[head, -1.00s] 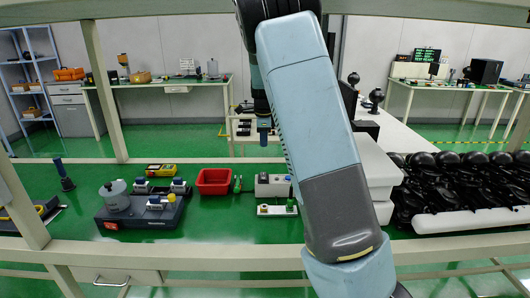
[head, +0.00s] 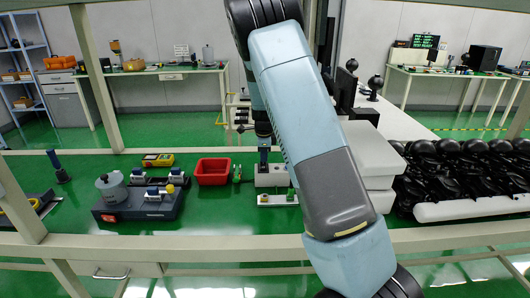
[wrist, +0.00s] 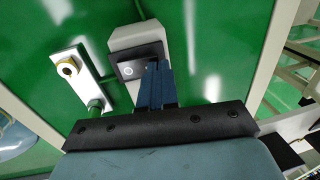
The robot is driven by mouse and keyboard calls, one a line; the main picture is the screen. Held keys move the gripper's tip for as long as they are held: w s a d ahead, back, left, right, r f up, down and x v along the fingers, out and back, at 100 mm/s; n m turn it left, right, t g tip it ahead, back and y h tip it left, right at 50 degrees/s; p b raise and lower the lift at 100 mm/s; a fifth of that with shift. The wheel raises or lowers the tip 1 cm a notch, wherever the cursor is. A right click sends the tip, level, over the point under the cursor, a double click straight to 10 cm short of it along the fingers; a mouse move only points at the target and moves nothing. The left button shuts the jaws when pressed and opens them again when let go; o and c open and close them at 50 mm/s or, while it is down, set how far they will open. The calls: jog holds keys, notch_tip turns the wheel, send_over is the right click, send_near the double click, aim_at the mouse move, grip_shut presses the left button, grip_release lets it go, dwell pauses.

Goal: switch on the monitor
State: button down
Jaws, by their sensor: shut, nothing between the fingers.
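A pale grey box (head: 270,180) stands on the green bench in the head view. In the wrist view the box (wrist: 138,38) carries a black rocker switch (wrist: 131,69) with a white round mark. My gripper (head: 263,165) points down at the box. In the wrist view its dark blue fingers (wrist: 155,68) are together and empty, and their tips overlap the right part of the switch plate. I cannot tell whether they touch it. A black screen (head: 346,90) stands behind the bench, partly hidden; I cannot tell whether it is the task's monitor.
A white plate with knobs (head: 277,200) lies in front of the box, and a red bin (head: 213,172) stands to its left. A grey device (head: 140,205) is further left. White boxes (head: 370,152) and black round objects (head: 465,170) are at the right. A frame rail crosses the front.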

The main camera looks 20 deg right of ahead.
aim_at(264, 167)
dwell(0.3)
jog(key=shift+w+f, duration=0.1)
jog(key=shift+f, duration=0.15)
jog(key=shift+s+r, duration=0.15)
jog(key=shift+s, duration=0.05)
jog(key=shift+s+a+r, duration=0.15)
jog(key=shift+s+r, duration=0.1)
jog(key=shift+s, duration=0.25)
notch_tip(264, 167, up, 14)
jog(key=s, duration=0.2)
jog(key=shift+a+f, duration=0.25)
jog(key=shift+a, duration=0.1)
dwell(0.5)
